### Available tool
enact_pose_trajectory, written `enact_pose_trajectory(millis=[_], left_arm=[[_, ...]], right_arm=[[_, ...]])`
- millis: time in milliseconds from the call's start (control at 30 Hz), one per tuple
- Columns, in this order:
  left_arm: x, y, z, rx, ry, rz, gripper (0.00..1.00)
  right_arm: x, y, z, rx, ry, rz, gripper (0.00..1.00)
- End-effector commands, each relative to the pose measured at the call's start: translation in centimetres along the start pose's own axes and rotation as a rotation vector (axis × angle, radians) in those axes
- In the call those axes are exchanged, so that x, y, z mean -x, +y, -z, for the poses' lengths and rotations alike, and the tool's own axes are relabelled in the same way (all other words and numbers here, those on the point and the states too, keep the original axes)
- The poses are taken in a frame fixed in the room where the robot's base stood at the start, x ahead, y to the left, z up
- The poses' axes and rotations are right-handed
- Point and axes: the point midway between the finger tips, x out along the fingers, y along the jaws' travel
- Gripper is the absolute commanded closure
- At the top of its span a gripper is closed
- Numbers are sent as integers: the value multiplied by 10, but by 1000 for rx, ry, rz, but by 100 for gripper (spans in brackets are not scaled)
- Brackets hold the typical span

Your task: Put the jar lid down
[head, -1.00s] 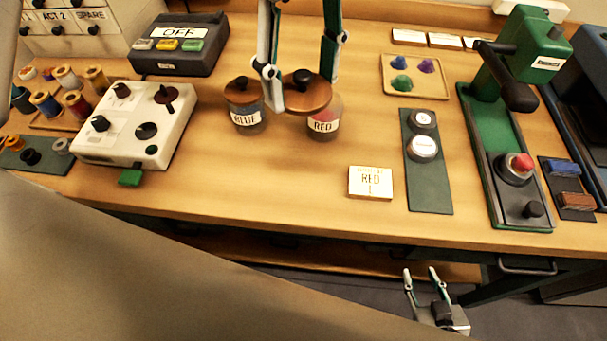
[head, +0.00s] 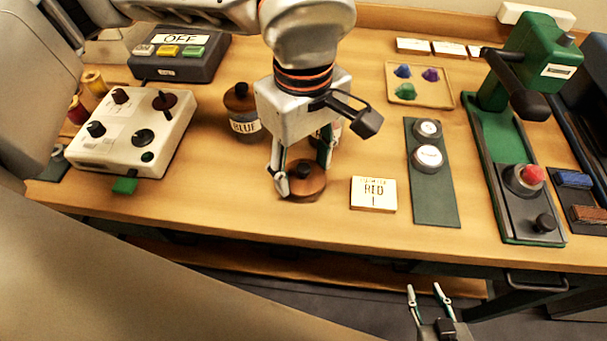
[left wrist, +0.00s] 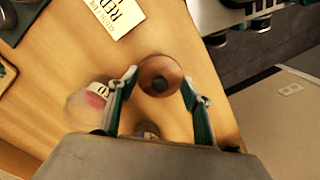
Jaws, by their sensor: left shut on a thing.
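The jar lid (head: 303,182) is a copper disc with a black knob. My left gripper (head: 304,174) is shut on it, low over the bare wood in front of the jars. In the left wrist view the lid (left wrist: 160,76) sits between the two fingertips (left wrist: 161,78). I cannot tell whether it touches the table. The red jar stands behind the gripper and is mostly hidden in the head view; in the left wrist view it shows, open and blurred, as a clear jar (left wrist: 88,104) with red contents. My right gripper (head: 428,290) is open and empty in front of the table.
The blue jar (head: 242,112), lidded, stands behind and left of the held lid. A card reading RED (head: 373,194) lies close to its right. A white control box (head: 134,132) is at left, a dark green strip with round pieces (head: 434,195) at right. The table's front edge is near.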

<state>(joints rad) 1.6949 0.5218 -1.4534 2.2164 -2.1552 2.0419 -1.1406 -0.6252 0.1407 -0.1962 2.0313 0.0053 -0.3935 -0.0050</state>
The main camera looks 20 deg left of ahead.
Motion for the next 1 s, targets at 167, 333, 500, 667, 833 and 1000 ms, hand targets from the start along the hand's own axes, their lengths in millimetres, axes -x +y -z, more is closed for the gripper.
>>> enact_pose_trajectory(millis=[167,333,500,667,833,1000], left_arm=[[-29,-1,0,0,-2,6,69],[-32,0,0,1,0,1,69],[-33,0,0,1,0,2,69],[-35,0,0,1,0,2,36],[-34,0,0,1,0,2,35],[-34,0,0,1,0,2,35]], right_arm=[[-1,-1,-6,3,-8,2,65],[-1,-1,-6,4,-9,2,65],[-1,-2,-7,4,-10,2,65],[-2,-2,-9,5,-13,2,65],[-2,-2,-9,5,-12,2,65],[-2,-1,-8,5,-11,2,65]])
